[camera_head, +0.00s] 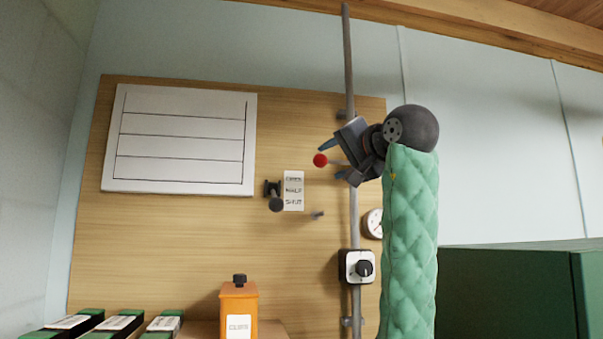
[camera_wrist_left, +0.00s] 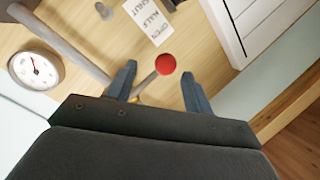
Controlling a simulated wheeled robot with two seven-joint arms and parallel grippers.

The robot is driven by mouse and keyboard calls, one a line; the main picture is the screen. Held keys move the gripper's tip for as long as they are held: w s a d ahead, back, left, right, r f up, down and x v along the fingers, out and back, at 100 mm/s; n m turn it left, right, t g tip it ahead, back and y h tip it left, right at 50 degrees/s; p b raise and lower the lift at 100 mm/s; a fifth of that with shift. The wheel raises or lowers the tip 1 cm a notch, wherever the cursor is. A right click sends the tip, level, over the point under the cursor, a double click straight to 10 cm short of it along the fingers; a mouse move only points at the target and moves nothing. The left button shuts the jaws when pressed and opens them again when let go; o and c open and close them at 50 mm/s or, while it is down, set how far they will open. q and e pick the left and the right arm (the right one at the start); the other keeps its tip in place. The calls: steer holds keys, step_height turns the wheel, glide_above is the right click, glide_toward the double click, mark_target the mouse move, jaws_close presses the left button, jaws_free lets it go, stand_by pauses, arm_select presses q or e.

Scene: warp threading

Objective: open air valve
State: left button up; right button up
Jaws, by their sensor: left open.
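The air valve's lever ends in a red ball knob (camera_head: 320,160), and its rod reaches back toward the grey vertical pipe (camera_head: 348,60). A white card (camera_head: 293,190) marked OPEN, HALF and SHUT hangs on the board, below and left of the knob. My left gripper (camera_head: 331,159) is open, with one blue finger above the lever and one below it. In the left wrist view the red knob (camera_wrist_left: 165,64) sits between the spread fingers (camera_wrist_left: 158,76), with a visible gap to each. The lever's base is partly hidden by the gripper. My right gripper is not in view.
A round gauge (camera_head: 374,223) and a black-knobbed switch box (camera_head: 358,267) are by the pipe. A black fitting (camera_head: 275,200) sits left of the card. An orange bottle (camera_head: 238,308) and green boxes (camera_head: 120,322) stand below. A dark green cabinet (camera_head: 500,290) is at right.

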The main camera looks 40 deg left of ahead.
mark_target(316, 163)
arm_select(q)
steer(key=shift+s+a+r, duration=0.1)
steer(key=shift+a+r, duration=0.1)
steer(key=shift+r, duration=0.15)
steer(key=shift+r+p, duration=0.15)
steer(key=shift+p, duration=0.15)
steer(key=shift+w+a+r+p, duration=0.15)
steer(key=shift+w+a+p, duration=0.05)
steer(key=shift+a+p, duration=0.4)
steer(key=p+x, duration=0.3)
steer(key=x, duration=0.2)
steer(key=shift+w+a, duration=0.1)
steer(key=shift+a, duration=0.15)
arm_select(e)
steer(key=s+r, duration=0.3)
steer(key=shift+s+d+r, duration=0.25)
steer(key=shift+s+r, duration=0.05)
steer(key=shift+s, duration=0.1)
arm_select(q)
steer(key=shift+a+f, duration=0.2)
steer(key=shift+f, duration=0.1)
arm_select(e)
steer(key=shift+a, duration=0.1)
